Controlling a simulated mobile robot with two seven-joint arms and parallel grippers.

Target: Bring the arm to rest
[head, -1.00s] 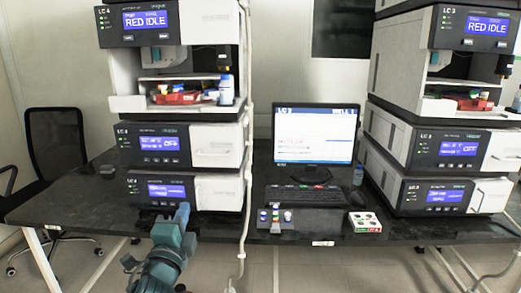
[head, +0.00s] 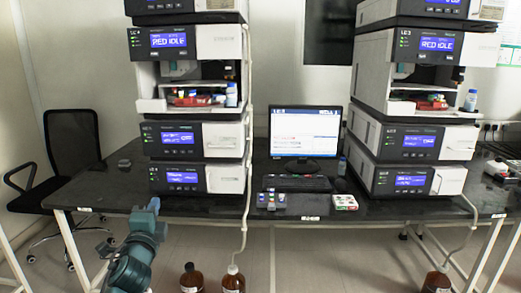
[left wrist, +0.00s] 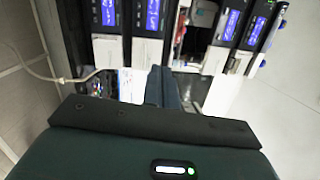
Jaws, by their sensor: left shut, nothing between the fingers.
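My left arm rises from the bottom left of the head view. Its gripper (head: 152,206) is at the top end of the arm, in front of the dark bench's front edge, below the LC 4 stack. In the left wrist view its fingers (left wrist: 158,86) are together with nothing between them. They point toward the instrument stacks and touch nothing that I can see. My right arm and gripper do not show in either view.
Brown bottles (head: 192,279) stand below the bench. A black chair (head: 72,138) is at left.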

